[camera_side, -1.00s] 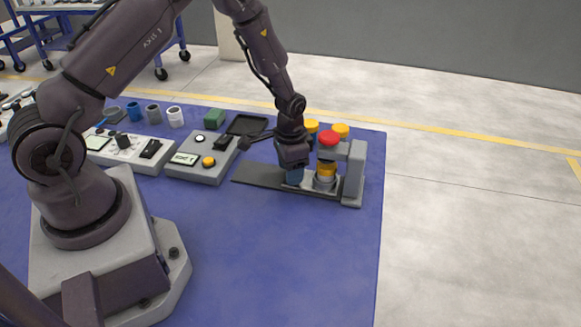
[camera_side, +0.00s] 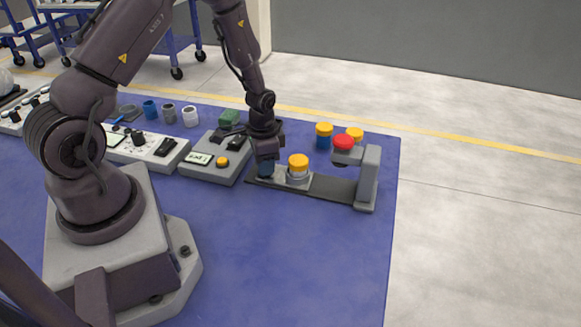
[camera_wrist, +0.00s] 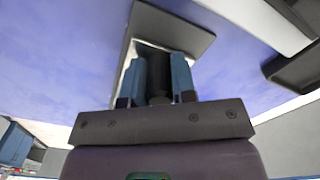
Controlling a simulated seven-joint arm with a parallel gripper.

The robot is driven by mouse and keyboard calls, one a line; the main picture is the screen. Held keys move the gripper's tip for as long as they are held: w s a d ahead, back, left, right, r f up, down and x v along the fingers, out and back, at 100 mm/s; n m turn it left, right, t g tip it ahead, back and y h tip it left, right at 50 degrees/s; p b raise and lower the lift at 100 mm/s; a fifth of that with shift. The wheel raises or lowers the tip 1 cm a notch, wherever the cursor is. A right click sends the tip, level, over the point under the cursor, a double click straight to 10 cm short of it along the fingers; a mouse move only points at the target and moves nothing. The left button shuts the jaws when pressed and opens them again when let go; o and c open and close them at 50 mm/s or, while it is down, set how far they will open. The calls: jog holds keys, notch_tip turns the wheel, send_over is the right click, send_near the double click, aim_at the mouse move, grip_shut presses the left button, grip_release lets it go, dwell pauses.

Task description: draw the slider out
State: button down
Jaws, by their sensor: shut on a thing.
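The slider (camera_side: 302,184) is a light grey carriage on a dark flat rail (camera_side: 335,190) in the side view. It sits near the rail's left end, clear of the grey press post at the right. A pipe piece with an orange top (camera_side: 298,163) stands upright in the slider's round seat. My gripper (camera_side: 265,172) is low at the slider's left end. In the wrist view its blue fingers (camera_wrist: 159,72) are closed around a dark upright handle (camera_wrist: 156,88). The handle's foot is hidden behind the fingers and the gripper body.
The press (camera_side: 368,180) with a red head (camera_side: 344,143) stands at the rail's right end. Two orange-topped pieces (camera_side: 324,135) (camera_side: 355,134) stand behind it. A grey control box (camera_side: 212,160) lies close left of my gripper. The blue mat's front is clear.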

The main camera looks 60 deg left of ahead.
jog(key=shift+s+a, duration=0.7)
jog(key=shift+a, duration=0.05)
jog(key=c, duration=0.9)
grip_release()
jog(key=shift+r, duration=0.2)
notch_tip(320, 180, up, 13)
jog(key=shift+f, duration=0.2)
